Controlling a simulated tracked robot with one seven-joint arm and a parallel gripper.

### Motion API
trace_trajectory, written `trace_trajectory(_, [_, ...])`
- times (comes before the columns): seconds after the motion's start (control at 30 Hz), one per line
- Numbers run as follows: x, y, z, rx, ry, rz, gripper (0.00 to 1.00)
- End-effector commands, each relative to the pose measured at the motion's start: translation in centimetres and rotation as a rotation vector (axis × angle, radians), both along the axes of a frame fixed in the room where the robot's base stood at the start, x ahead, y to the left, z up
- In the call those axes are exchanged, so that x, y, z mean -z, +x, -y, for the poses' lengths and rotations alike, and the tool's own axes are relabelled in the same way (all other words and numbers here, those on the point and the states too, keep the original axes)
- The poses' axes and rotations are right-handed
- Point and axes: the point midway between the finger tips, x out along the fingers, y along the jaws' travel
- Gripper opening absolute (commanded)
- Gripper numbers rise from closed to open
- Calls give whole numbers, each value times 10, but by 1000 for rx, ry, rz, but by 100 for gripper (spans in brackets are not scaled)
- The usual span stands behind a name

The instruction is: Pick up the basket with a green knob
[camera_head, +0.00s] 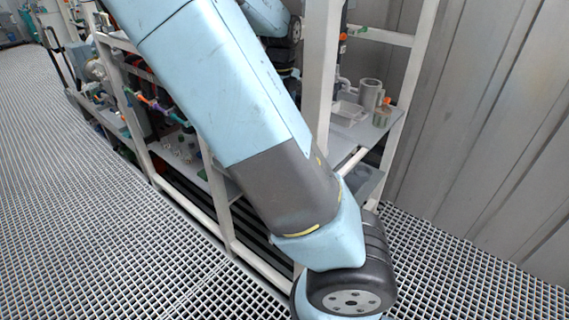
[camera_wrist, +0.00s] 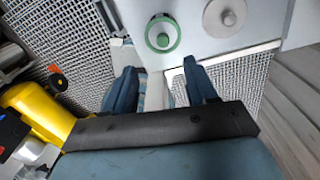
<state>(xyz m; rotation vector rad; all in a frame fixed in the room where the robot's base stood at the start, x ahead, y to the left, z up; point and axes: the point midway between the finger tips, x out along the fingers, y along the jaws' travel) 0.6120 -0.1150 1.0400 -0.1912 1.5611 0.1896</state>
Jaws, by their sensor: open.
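My gripper's fingers are hidden in the head view.
A grey cylinder (camera_head: 370,94) stands beside the small container; a round grey top (camera_wrist: 225,16) shows right of the green ring. A white frame post (camera_head: 322,80) and rail border the shelf. A yellow vessel (camera_wrist: 38,108) is at left. Grating floor (camera_head: 100,240) is open.

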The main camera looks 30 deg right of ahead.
Motion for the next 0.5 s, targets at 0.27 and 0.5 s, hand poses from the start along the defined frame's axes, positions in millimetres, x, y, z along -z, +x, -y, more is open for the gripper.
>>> trace_trajectory(0.27, [47, -2, 1, 2, 0, -5, 57])
trace_trajectory(0.5, [76, -1, 0, -1, 0, -3, 57])
